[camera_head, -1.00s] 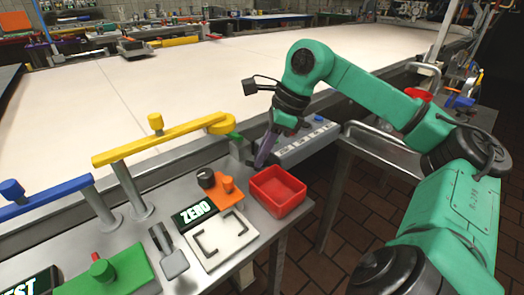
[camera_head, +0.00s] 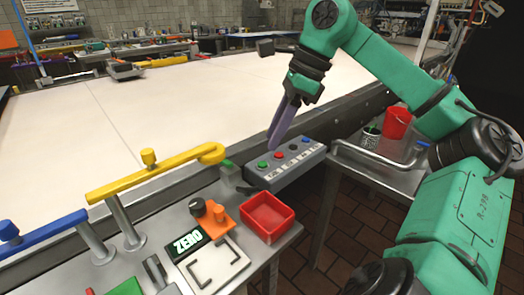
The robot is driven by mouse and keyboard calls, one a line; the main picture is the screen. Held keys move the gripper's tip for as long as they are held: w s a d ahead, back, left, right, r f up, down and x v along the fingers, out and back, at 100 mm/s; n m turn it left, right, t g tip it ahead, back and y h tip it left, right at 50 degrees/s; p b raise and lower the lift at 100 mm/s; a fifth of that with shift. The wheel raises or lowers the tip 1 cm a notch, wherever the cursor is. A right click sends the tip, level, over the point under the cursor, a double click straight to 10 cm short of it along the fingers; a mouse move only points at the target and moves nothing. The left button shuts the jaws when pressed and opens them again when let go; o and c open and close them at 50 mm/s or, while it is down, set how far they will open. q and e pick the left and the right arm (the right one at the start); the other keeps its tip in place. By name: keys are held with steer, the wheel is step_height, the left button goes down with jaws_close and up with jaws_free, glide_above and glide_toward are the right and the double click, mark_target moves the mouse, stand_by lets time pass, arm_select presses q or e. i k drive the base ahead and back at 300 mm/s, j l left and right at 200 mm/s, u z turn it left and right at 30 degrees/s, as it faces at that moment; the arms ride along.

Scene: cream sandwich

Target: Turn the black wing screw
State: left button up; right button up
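A round black knob (camera_head: 197,207) stands beside an orange bracket (camera_head: 218,216) on the metal bench; I cannot tell if it is the black wing screw. A dark clamp-like part with a green top (camera_head: 229,168) sits at the end of the yellow bar. My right gripper (camera_head: 272,149), with long grey-purple fingers, points down above the left end of a grey button box. It is well up and right of the knob and appears empty. The fingers overlap in this view, so their opening is unclear. My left gripper is out of view.
The grey button box (camera_head: 284,172) has several coloured buttons. A red tray (camera_head: 267,217) and a display (camera_head: 187,243) are close to the knob. Yellow (camera_head: 160,171) and blue (camera_head: 42,235) bars stand on posts. A wide pale belt (camera_head: 140,120) lies behind.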

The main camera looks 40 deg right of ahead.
mark_target(247, 192)
steer(key=k, duration=1)
